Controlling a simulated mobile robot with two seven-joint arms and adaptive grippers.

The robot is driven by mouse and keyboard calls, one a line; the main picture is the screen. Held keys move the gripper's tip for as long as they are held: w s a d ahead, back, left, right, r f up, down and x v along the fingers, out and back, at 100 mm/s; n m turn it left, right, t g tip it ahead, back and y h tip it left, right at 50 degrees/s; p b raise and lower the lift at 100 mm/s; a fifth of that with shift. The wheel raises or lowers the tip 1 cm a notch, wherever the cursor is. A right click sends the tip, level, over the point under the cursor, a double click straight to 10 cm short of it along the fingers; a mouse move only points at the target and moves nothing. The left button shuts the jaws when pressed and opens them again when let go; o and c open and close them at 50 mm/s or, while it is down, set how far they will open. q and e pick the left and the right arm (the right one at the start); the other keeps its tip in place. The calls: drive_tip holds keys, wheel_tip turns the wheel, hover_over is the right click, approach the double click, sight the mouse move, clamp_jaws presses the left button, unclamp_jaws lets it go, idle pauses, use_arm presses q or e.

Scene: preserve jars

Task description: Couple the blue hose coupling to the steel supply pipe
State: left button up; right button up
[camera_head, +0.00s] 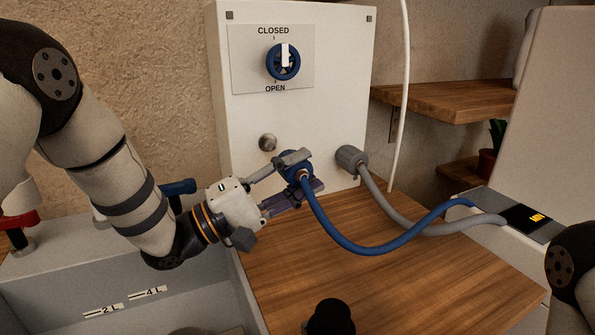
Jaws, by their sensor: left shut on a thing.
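The blue hose coupling (290,163) is held between the fingers of my left gripper (297,175), in front of the white panel. The blue hose (350,247) hangs from it in a loop to the right. A short round steel stub (267,142), which looks like the steel supply pipe, sticks out of the panel just left of and above the coupling. In the picture the coupling is apart from the stub; its distance from the panel is hard to judge. The gripper hides part of the coupling. My right gripper is not in view.
A grey coupling (351,158) with a grey hose (398,215) sits on the panel at right. The valve dial (283,61) points up towards CLOSED. A wooden board (350,280) lies below. A dark rounded thing (331,317) stands at the front. A grey basin (140,260) is at left.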

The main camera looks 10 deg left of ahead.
use_arm(q)
drive_tip(key=shift+a+r, duration=0.1)
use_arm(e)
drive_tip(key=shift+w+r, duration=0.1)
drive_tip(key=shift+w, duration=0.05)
use_arm(q)
drive_tip(key=w+a, duration=0.1)
drive_tip(key=w+a+b, duration=0.1)
drive_tip(key=w, duration=0.1)
drive_tip(key=w+a, duration=0.1)
drive_tip(key=w, duration=0.1)
drive_tip(key=shift+a, duration=0.1)
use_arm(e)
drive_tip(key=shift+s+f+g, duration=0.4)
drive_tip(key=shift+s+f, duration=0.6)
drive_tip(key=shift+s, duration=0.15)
use_arm(q)
drive_tip(key=shift+w+a, duration=0.55)
drive_tip(key=shift+w, duration=0.2)
drive_tip(key=shift+w+a, duration=0.55)
drive_tip(key=shift+w, duration=0.2)
idle(0.8)
drive_tip(key=o, duration=1.1)
drive_tip(key=shift+c, duration=0.2)
